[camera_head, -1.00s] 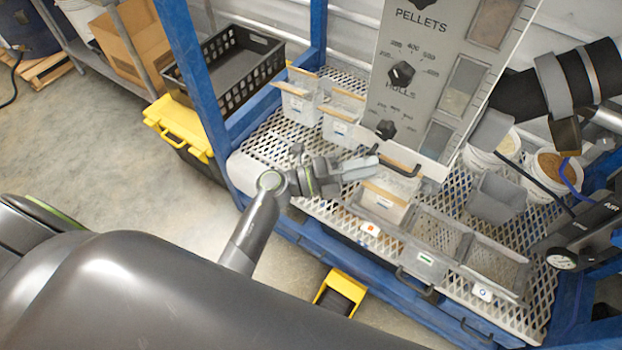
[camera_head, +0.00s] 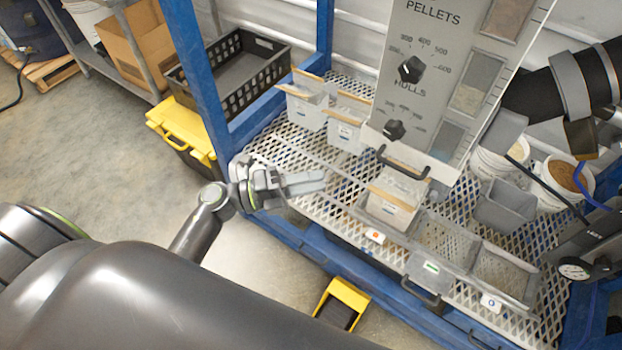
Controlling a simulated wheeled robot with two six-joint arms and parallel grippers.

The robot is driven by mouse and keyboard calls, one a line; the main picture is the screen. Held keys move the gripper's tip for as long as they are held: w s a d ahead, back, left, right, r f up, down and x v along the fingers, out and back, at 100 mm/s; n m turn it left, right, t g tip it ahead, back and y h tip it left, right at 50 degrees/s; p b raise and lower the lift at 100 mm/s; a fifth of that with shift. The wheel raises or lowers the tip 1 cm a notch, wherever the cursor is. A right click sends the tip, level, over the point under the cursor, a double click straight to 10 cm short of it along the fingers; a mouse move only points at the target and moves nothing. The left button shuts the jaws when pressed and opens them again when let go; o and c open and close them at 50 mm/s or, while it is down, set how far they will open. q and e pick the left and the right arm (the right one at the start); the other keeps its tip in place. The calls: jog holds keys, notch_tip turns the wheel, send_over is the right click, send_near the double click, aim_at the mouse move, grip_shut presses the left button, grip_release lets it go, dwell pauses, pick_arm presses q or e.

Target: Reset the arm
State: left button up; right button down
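My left gripper (camera_head: 312,183) is at the front left of the mesh shelf (camera_head: 345,185), over its near edge. Its fingers appear side by side and point right, towards a clear bin with a tan rim (camera_head: 392,202). There is a gap between the fingertips and that bin, and I see nothing held. Whether the fingers are fully closed is hard to tell from this angle. My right gripper is not in view. The grey hopper panel (camera_head: 440,60), with dials marked PELLETS and HULLS, stands over the shelf.
Two clear bins (camera_head: 306,108) stand at the shelf's back left. Grey trays (camera_head: 503,272) sit at the front right. White buckets (camera_head: 567,182) stand at the right. A blue post (camera_head: 196,70) rises left of the shelf. A yellow-lidded box (camera_head: 180,128) and open floor lie left.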

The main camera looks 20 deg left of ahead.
pick_arm(q)
jog(key=w+a+f+n+t+y, duration=0.1)
jog(key=a+f+n+t+y, duration=0.1)
jog(key=a+f+n+y, duration=0.35)
jog(key=a+f+n+t+y, duration=0.2)
jog(key=f+n+y, duration=0.1)
jog(key=f+n, duration=0.5)
jog(key=w+a+f+n+t+y, duration=0.1)
jog(key=a+f+n+t+y, duration=0.1)
jog(key=a+f+n+y, duration=0.45)
jog(key=s+a+f+n+g, duration=0.1)
jog(key=s+f+n+g, duration=0.35)
jog(key=f, duration=0.75)
jog(key=s+a+f+n+g+y, duration=0.25)
jog(key=s+f+n+g, duration=0.2)
jog(key=s+f, duration=0.9)
jog(key=s+d+f+n+g, duration=0.1)
jog(key=s+f+g, duration=0.1)
jog(key=s, duration=0.7)
jog(key=s+d+f+n+g, duration=0.1)
jog(key=s+g, duration=0.3)
jog(key=s, duration=0.5)
jog(key=shift+s+d+f+n, duration=0.35)
jog(key=shift+d+f, duration=0.1)
jog(key=shift+f, duration=0.45)
